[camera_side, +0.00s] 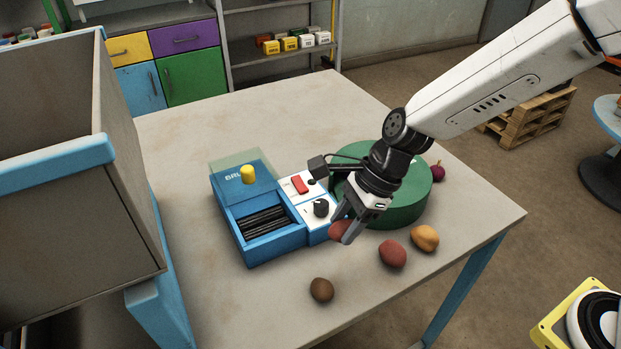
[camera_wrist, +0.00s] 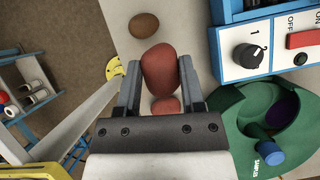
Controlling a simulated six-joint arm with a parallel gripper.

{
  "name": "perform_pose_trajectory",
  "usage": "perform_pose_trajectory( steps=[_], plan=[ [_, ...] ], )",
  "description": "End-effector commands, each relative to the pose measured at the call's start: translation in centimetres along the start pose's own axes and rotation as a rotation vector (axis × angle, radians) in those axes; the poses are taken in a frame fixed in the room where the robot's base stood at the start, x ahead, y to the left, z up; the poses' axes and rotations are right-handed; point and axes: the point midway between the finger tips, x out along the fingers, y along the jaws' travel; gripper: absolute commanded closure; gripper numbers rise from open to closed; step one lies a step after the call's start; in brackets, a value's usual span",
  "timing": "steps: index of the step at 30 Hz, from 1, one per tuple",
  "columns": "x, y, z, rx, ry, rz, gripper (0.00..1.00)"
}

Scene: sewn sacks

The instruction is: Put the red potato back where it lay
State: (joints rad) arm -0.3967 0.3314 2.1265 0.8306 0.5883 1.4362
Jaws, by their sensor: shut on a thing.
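My gripper (camera_side: 345,229) is shut on a red potato (camera_side: 337,230) and holds it in front of the green round machine, near the right end of the blue machine. In the wrist view the held red potato (camera_wrist: 160,68) sits between both fingers (camera_wrist: 160,85). A second red potato (camera_side: 392,254) lies on the table to the right of the gripper. It also shows in the wrist view (camera_wrist: 166,106), partly hidden behind the held one. The spot where the held potato lay is not marked in these views.
A brown potato (camera_side: 321,290) lies near the table's front edge, an orange-yellow potato (camera_side: 425,238) at the right. A blue machine (camera_side: 273,252) with a knob and red switch stands left of the green round machine (camera_side: 415,196). A purple onion (camera_side: 437,172) is behind. Bare tabletop (camera_side: 235,305) lies front left.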

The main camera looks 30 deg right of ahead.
Motion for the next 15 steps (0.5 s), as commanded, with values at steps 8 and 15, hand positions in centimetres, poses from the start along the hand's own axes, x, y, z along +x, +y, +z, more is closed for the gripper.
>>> perform_pose_trajectory(
  steps=[8, 15],
  plan=[
    [0.9, 1.1, -2.7, 0.004, -0.043, 0.087, 1.00],
    [1.0, 1.3, -3.2, 0.004, -0.055, 0.105, 1.00]
  ],
)
